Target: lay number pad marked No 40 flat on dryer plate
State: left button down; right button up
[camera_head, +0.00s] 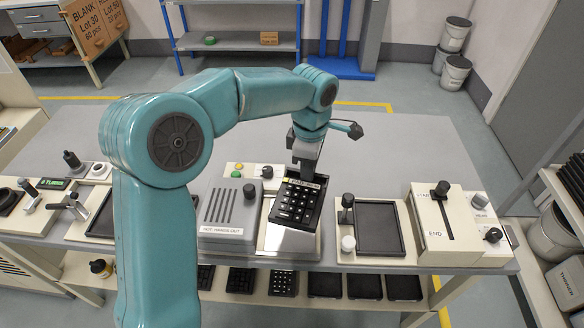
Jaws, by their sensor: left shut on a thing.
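The number pad (296,203) is black with dark keys and a pale label strip along its top edge. My left gripper (304,166) is shut on its top edge. The pad hangs tilted over a shiny metal plate (290,241), which looks like the dryer plate, beside a grey cover (228,212) with a warning label. The pad hides much of the plate, and I cannot tell whether they touch. The marking on the label is too small to read. My right gripper is not in view.
A dark tray station (380,230) and a START/END slider box (447,222) stand to the right. Green and yellow buttons (238,170) sit behind the cover. Several pads lie on the shelf below (284,283). The table's back part is clear.

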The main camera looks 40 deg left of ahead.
aim_at(293, 176)
pick_arm(q)
jog(key=a+f+n+b, duration=0.1)
jog(key=f, duration=0.1)
jog(key=a+f, duration=0.1)
jog(key=a, duration=0.1)
jog(key=a+f+n+b, duration=0.1)
jog(key=f, duration=0.1)
jog(key=shift+w+a+f+n+b, duration=0.1)
jog(key=shift+a+f+n+b, duration=0.05)
jog(key=shift+f+n+b, duration=0.2)
jog(key=shift+f+b, duration=2.6)
jog(key=shift+f, duration=0.85)
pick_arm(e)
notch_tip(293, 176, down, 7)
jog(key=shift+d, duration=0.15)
pick_arm(q)
jog(key=shift+f+b, duration=0.35)
jog(key=shift+f, duration=0.05)
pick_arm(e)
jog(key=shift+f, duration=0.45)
pick_arm(q)
jog(key=c, duration=1.1)
grip_release()
jog(key=shift+r, duration=0.1)
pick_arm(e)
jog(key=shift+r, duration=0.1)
